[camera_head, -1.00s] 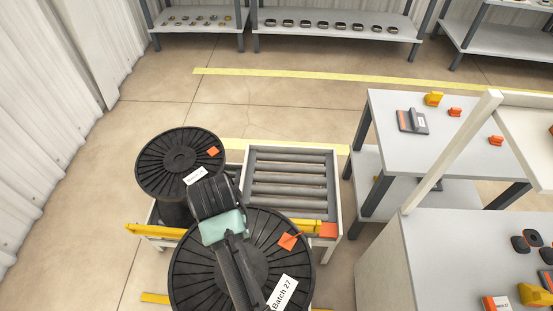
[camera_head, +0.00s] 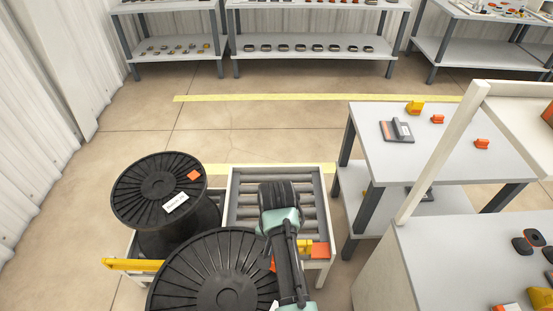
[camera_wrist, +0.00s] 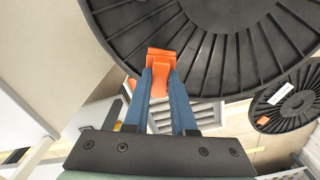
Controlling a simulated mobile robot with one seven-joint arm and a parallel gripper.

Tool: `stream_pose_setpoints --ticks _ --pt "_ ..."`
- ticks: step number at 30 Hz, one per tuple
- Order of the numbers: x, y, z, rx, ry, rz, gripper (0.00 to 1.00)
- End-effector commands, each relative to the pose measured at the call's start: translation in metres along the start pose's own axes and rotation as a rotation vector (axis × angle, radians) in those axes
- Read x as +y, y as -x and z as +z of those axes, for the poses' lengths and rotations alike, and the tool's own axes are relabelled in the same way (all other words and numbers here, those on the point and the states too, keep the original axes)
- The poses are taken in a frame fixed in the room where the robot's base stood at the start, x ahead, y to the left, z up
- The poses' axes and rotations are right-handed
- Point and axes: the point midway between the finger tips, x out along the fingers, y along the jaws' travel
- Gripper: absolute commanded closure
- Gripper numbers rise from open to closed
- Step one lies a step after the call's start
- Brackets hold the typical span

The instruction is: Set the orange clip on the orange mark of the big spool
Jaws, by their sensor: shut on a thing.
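The big spool (camera_head: 205,270) is a black ribbed disc at the bottom of the head view. It fills the top of the wrist view (camera_wrist: 235,50). Its orange mark (camera_head: 272,264) shows beside my arm, which partly hides it. My gripper (camera_wrist: 160,80) is shut on the orange clip (camera_wrist: 159,60), held at the spool's rim, overlapping the mark in the picture. I cannot tell if clip and spool touch. The head view does not clearly show the fingertips.
A smaller black spool (camera_head: 160,190) with an orange mark and white label stands left. A roller rack (camera_head: 240,195) lies behind the big spool, with a yellow bar (camera_head: 135,265) in front. Tables stand right, one (camera_head: 375,155) holding orange and yellow pieces. Open floor lies beyond.

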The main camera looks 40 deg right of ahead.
Motion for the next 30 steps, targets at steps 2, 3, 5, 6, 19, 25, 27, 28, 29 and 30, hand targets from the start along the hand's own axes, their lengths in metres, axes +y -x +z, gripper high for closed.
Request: stream_pose_setpoints --ticks 2,3,5,6,19,25,27,28,29,30 --pt "0.0 -0.014 0.001 -0.003 0.0 0.002 1.0" --pt "0.0 -0.019 0.001 -0.003 0.001 0.002 1.0" --pt "0.0 -0.023 0.001 -0.001 0.001 0.001 1.0" --pt "0.0 -0.025 0.0 -0.001 0.001 0.0 1.0" --pt "0.0 -0.028 0.0 -0.001 0.001 0.0 0.63" --pt "0.0 -0.027 0.001 -0.001 0.002 0.0 0.46" --pt "0.0 -0.027 0.0 -0.001 0.001 0.0 0.46" --pt "0.0 -0.027 0.0 -0.001 0.001 0.0 0.46" --pt "0.0 -0.027 0.0 -0.001 0.001 0.0 0.46" --pt "0.0 -0.027 0.0 0.0 0.001 0.0 0.46"
